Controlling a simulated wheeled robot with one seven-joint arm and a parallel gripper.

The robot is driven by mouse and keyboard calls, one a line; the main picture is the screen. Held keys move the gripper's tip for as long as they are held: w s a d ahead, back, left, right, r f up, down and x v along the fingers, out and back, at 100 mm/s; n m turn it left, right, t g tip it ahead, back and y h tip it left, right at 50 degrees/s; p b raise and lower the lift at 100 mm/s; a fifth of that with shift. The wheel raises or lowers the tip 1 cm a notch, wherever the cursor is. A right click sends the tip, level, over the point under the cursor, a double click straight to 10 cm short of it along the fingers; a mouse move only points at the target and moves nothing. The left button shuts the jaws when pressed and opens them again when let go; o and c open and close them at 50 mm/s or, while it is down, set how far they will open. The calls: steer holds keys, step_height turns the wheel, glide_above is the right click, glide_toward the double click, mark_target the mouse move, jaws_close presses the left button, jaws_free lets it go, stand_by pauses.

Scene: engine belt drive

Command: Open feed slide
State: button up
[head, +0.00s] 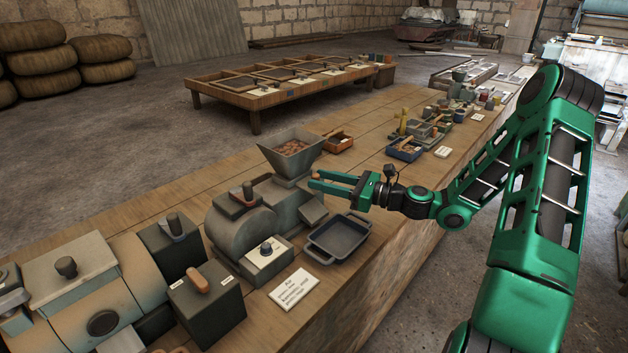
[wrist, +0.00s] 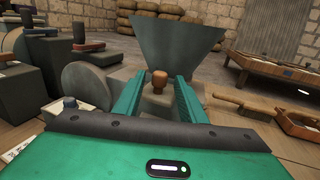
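A grey mill (head: 245,226) with a flared hopper (head: 292,150) stands on the wooden bench; brown lumps lie in the hopper. The hopper also shows in the wrist view (wrist: 176,42). Below it, a small brown wooden knob (wrist: 159,80), apparently the feed slide's handle, faces my gripper. My green gripper (head: 318,181) is at the mill just below the hopper. In the wrist view its two fingers (wrist: 158,92) are apart, with the knob between their tips. I cannot tell whether either finger touches the knob. The slide plate itself is mostly hidden.
A dark empty tray (head: 339,237) sits below my gripper, beside a white label card (head: 293,289). A grey box with a black knob (head: 266,258) is at the mill's front. A wooden scoop or brush (wrist: 240,100) and wooden box (head: 338,142) lie behind.

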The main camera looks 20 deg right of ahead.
steer(key=shift+x, duration=1.3)
steer(key=shift+c, duration=0.2)
jaws_close()
